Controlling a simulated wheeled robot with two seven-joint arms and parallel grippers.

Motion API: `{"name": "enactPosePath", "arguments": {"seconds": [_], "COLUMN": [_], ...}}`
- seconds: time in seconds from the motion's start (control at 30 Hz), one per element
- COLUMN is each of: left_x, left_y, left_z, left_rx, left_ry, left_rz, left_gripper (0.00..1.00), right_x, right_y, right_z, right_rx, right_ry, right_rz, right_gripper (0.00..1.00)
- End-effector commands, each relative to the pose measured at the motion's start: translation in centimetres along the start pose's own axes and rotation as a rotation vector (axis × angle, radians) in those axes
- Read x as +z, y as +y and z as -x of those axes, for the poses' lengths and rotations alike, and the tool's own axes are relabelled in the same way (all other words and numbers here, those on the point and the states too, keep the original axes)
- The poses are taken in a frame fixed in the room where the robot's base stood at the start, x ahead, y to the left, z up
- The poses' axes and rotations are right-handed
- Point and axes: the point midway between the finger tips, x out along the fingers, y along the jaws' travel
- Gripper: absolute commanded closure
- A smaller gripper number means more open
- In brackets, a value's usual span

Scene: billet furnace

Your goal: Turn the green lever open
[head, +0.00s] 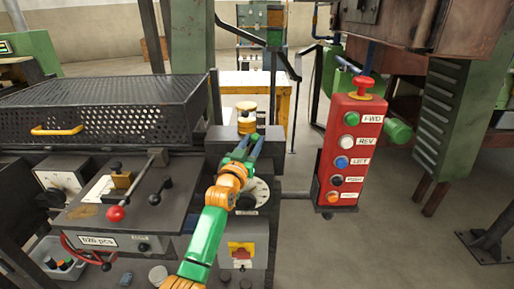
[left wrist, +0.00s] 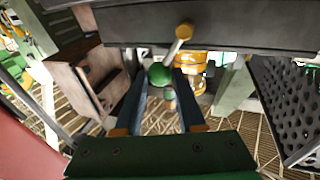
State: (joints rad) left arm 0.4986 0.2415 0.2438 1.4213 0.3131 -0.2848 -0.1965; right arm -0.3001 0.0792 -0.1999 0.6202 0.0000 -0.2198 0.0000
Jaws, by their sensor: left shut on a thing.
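My left gripper (head: 250,143) reaches from below to the front of the dark machine housing, just under a yellow-and-white cylinder. In the left wrist view, its two blue fingers (left wrist: 160,77) are shut on the round green knob of the green lever (left wrist: 159,74). A brass-coloured rod (left wrist: 181,39) shows just above the knob. In the head view the lever is mostly hidden by the fingers, so its angle is hard to tell. My right gripper is not in view.
A red push-button box (head: 350,150) with several buttons stands to the right of the gripper. The yellow-and-white cylinder (head: 246,118) stands on the housing. A red-knobbed lever (head: 116,213) and a black perforated cover (head: 115,105) are to the left. Open floor lies at the lower right.

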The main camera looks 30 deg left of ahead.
Motion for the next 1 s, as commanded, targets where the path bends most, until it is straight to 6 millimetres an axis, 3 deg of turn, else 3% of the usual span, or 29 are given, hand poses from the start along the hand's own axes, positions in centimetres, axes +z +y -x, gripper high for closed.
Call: {"name": "enactPosePath", "arguments": {"seconds": [0.5, 1.0], "left_x": [-0.4, -0.6], "left_y": [-2.0, -2.7], "left_z": [0.6, 0.8], "left_rx": [-0.043, -0.057], "left_ry": [0.126, 0.165], "left_rz": [0.373, 0.494], "left_gripper": [1.00, 1.00], "right_x": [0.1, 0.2], "right_y": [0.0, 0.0], "right_z": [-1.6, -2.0], "right_rx": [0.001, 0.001], "right_ry": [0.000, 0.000], "right_rz": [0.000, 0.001], "right_gripper": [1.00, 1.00]}}
